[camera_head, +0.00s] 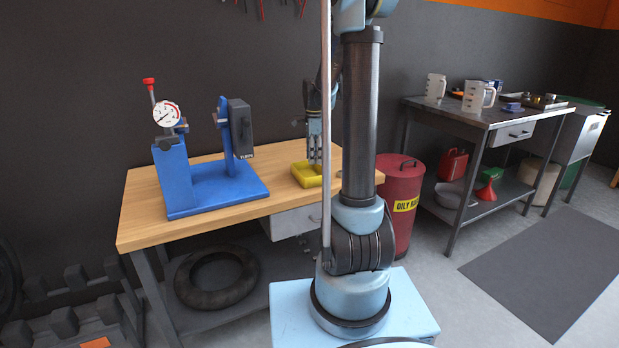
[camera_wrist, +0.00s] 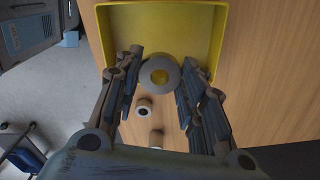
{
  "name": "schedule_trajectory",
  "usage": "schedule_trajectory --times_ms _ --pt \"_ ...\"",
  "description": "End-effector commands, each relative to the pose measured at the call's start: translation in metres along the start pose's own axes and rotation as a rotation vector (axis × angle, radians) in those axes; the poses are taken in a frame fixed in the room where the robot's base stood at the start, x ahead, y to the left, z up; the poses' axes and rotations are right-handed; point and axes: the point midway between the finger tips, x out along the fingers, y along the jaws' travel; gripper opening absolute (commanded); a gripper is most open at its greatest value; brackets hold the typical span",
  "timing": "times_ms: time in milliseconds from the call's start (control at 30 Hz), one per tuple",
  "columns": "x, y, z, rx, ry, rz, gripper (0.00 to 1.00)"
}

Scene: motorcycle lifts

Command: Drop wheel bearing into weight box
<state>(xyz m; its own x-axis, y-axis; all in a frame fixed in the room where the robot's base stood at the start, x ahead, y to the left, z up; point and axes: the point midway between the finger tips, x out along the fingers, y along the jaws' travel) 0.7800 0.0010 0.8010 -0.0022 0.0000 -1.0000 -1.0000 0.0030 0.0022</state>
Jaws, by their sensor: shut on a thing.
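The weight box is a shallow yellow open tray (camera_wrist: 213,45) at the top of the wrist view. The bearing overlaps the tray in this view; its height above it is hard to tell. In the head view my gripper (camera_head: 314,152) points down over the yellow tray (camera_head: 306,183) on the wooden bench. The bearing cannot be made out there.
Two small cylindrical pieces, one (camera_wrist: 143,112) with a pale ring end and another (camera_wrist: 157,138), lie on the wood below the tray in the wrist view. A blue balancing stand with a dial gauge (camera_head: 167,113) is on the bench's left. A red oily-rag can (camera_head: 397,190) stands right of the bench.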

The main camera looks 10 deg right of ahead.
Motion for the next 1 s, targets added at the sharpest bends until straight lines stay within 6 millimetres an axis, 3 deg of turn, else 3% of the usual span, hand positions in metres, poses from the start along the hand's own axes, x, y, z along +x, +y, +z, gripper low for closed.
schedule_trajectory --times_ms 300,633,667,733,1000 --pt "0.022 0.000 0.000 0.000 0.000 0.000 0.12" --pt "0.024 0.000 0.000 -0.001 0.000 0.000 0.12" --pt "0.024 0.000 0.000 -0.001 0.000 0.000 0.41" --pt "0.024 0.000 0.000 -0.001 0.000 0.000 0.57" --pt "0.024 0.000 0.001 -0.001 0.000 0.000 0.60"
